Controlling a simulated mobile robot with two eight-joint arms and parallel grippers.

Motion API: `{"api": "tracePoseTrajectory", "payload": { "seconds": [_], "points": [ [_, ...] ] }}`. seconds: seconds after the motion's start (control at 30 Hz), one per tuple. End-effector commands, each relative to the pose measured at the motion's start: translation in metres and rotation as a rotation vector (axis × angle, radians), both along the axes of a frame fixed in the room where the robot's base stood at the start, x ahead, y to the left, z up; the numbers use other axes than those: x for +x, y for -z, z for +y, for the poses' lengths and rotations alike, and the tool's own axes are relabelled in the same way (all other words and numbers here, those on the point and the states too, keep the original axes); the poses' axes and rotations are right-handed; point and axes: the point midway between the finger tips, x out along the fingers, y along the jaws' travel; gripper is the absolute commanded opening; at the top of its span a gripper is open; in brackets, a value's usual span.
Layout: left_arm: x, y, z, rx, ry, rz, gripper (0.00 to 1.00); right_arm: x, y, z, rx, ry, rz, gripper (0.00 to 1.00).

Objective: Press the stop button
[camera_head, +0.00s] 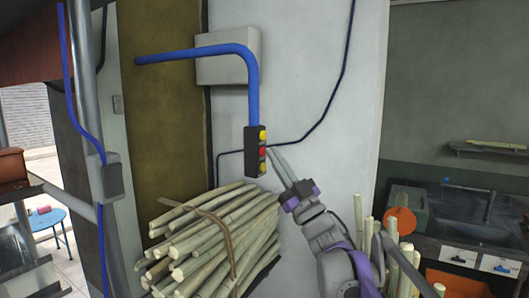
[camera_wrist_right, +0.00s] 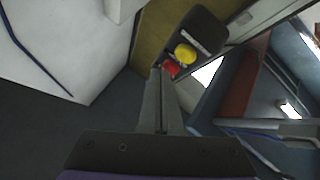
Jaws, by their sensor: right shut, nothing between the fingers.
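A black control box (camera_head: 251,152) hangs at the end of a blue pipe, with a red button (camera_head: 263,152) between two yellow ones. In the right wrist view the box (camera_wrist_right: 207,29) shows the red button (camera_wrist_right: 171,68) beside a yellow button (camera_wrist_right: 185,53). My right gripper (camera_head: 271,151) is shut and empty, its fingertips just right of the red button. In the wrist view the fingertips (camera_wrist_right: 160,72) overlap the red button's edge; I cannot tell whether they touch it. My left gripper is not in view.
More canes (camera_head: 363,222) stand right of my arm. A dark counter (camera_head: 455,215) is at the right.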

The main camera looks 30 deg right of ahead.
Motion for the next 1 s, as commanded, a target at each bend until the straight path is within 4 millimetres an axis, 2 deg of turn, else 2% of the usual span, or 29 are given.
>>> {"api": "tracePoseTrajectory", "payload": {
  "seconds": [0.7,1.0],
  "points": [
    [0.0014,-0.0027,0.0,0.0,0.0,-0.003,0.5,0.0057,0.0001,0.003,0.001,-0.001,0.0,0.0],
    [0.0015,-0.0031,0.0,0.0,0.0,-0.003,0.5,-0.0025,0.0,-0.0014,0.0,0.001,0.0,0.0]
  ]
}}
